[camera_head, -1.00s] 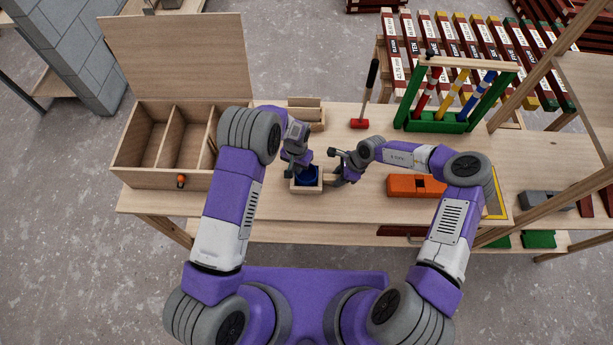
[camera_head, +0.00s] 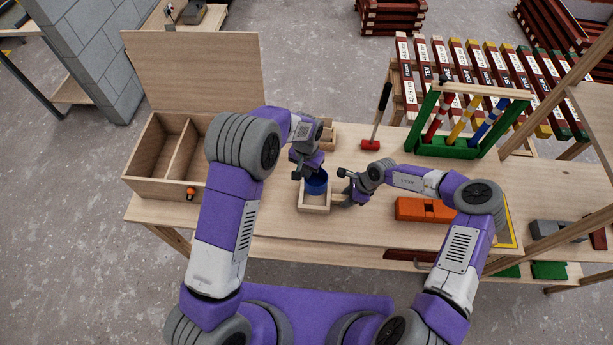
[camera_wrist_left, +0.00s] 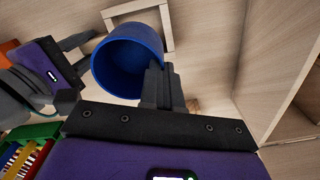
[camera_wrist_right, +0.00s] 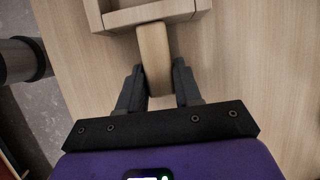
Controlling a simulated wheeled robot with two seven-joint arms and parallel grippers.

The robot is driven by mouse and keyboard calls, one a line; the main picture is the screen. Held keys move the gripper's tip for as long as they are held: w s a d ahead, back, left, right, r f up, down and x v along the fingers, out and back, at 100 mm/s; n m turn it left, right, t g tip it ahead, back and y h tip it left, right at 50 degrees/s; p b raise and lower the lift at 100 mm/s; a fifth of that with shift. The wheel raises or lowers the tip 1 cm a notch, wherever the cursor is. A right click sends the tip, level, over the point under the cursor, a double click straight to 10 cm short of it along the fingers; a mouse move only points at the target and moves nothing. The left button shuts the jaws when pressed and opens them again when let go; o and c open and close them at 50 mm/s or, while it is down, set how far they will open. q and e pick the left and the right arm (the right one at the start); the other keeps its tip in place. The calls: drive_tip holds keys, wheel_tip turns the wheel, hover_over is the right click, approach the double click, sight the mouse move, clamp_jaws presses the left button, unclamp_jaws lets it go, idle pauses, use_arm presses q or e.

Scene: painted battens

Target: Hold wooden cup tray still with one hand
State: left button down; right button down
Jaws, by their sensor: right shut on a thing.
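The wooden cup tray (camera_head: 314,209) is a small square open box on the table. It also shows in the right wrist view (camera_wrist_right: 150,14), with a light wooden handle (camera_wrist_right: 154,60) pointing towards me. My right gripper (camera_head: 346,186) is shut on this handle at the tray's right side; its fingers (camera_wrist_right: 157,88) stand on both sides of the handle. The blue cup (camera_head: 316,183) is at the tray's back part, seemingly raised above it. My left gripper (camera_head: 308,172) is shut on the cup's wall; its fingers (camera_wrist_left: 163,88) are close together at the rim of the cup (camera_wrist_left: 125,62).
A wooden compartment box (camera_head: 150,188) stands left, with an orange-tipped item (camera_head: 191,193) at its front. A red mallet (camera_head: 371,144), a green rack (camera_head: 448,150) and an orange block (camera_head: 425,210) are to the right. A small wooden holder (camera_head: 328,135) stands behind my left gripper.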

drive_tip(key=c, duration=0.7)
unclamp_jaws()
drive_tip(key=v, duration=1.2)
